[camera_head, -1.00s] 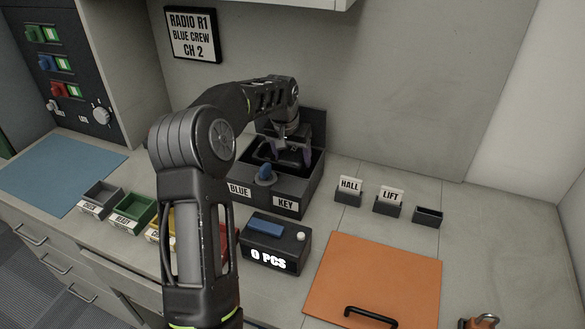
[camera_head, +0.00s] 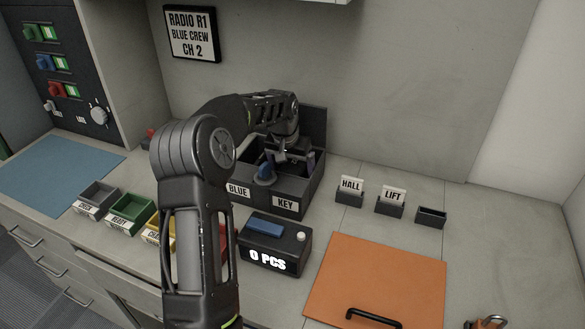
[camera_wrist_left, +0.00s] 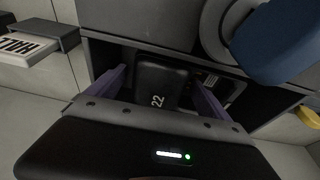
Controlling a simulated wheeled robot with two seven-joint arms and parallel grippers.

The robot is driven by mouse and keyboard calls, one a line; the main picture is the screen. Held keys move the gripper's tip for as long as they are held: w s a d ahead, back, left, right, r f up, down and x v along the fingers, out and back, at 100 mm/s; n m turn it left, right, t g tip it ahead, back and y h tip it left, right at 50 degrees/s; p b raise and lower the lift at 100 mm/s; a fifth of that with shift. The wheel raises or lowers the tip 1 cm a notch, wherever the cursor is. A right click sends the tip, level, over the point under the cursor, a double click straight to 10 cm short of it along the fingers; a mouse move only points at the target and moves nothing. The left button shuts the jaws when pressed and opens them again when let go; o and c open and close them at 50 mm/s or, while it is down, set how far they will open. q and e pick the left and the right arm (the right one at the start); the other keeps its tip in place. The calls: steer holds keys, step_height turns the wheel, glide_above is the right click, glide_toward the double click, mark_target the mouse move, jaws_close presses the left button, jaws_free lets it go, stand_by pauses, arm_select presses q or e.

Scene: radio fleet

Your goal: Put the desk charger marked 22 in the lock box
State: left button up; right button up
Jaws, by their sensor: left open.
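The lock box (camera_head: 318,188) is a dark box with labels BLUE and KEY on its front, a raised lid (camera_head: 313,122) at the back and a blue knob (camera_head: 264,172) at its front. My left gripper (camera_head: 295,160) reaches down into the box opening. In the left wrist view, the black desk charger (camera_wrist_left: 160,72) marked 22 stands inside the box. The purple fingers of my left gripper (camera_wrist_left: 163,88) are apart, one on each side of it; I cannot tell whether they touch it. The charger cannot be made out in the head view. My right gripper is not in view.
A counter device (camera_head: 275,262) reading 0 PCS stands in front of the box. HALL (camera_head: 350,197) and LIFT (camera_head: 389,208) holders and an empty holder (camera_head: 431,217) stand right. An orange panel (camera_head: 385,270) lies at front right. Small coloured trays (camera_head: 130,207) stand left.

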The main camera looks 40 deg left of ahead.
arm_select(q)
steer(key=shift+r, duration=0.15)
steer(key=shift+r, duration=0.25)
steer(key=p+v, duration=0.3)
steer(key=v, duration=0.2)
steer(key=shift+r, duration=0.4)
steer(key=v, duration=0.5)
steer(key=shift+s+d+r+p, duration=0.15)
steer(key=shift+s+r+p, duration=0.15)
steer(key=shift+p, duration=0.1)
